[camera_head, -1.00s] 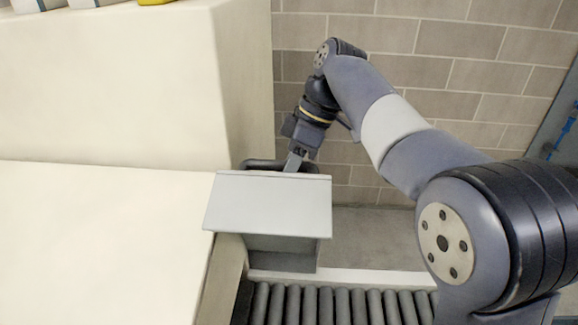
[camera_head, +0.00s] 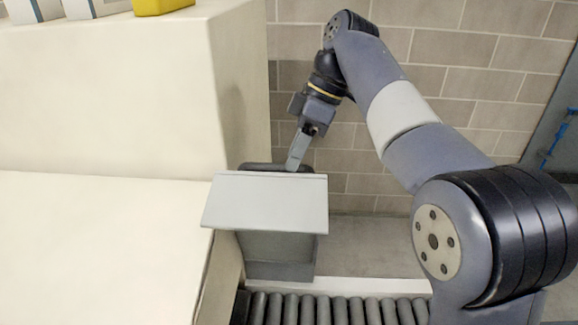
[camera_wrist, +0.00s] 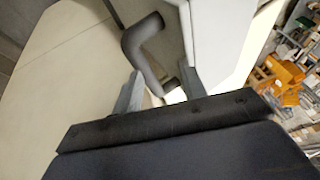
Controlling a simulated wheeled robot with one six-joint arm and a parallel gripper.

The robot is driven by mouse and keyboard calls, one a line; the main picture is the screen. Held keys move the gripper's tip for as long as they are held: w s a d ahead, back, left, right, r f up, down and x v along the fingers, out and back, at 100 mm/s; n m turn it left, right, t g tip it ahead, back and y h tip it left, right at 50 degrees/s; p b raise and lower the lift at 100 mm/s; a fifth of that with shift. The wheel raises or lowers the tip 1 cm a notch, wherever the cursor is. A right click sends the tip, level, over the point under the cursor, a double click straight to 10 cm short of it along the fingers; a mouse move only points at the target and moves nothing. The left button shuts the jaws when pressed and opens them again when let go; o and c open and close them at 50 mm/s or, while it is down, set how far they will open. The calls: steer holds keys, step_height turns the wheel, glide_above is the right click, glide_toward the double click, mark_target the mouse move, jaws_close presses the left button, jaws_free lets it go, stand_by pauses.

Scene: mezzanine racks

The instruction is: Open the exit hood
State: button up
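The exit hood is a grey box with a light grey sloping lid (camera_head: 265,203), at the end of the roller conveyor beside the cream housing. The front of the box (camera_head: 278,252) shows below the lid. A dark bar handle (camera_head: 255,167) shows along the lid's far edge; in the wrist view it is a bent black tube (camera_wrist: 137,42). My gripper (camera_head: 293,166) points down at this handle from behind the hood. In the wrist view its two fingers (camera_wrist: 162,98) stand apart, with part of the handle between them. Gaps show beside the tube, so I see no firm clamp.
The cream housing (camera_head: 110,240) stands close on the left. Conveyor rollers (camera_head: 330,308) run in front of the hood. A block wall (camera_head: 450,90) rises behind my arm. A yellow item (camera_head: 162,5) and white boxes (camera_head: 97,7) sit on top of the housing.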

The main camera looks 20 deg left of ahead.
steer(key=shift+v, duration=0.95)
steer(key=shift+c, duration=0.4)
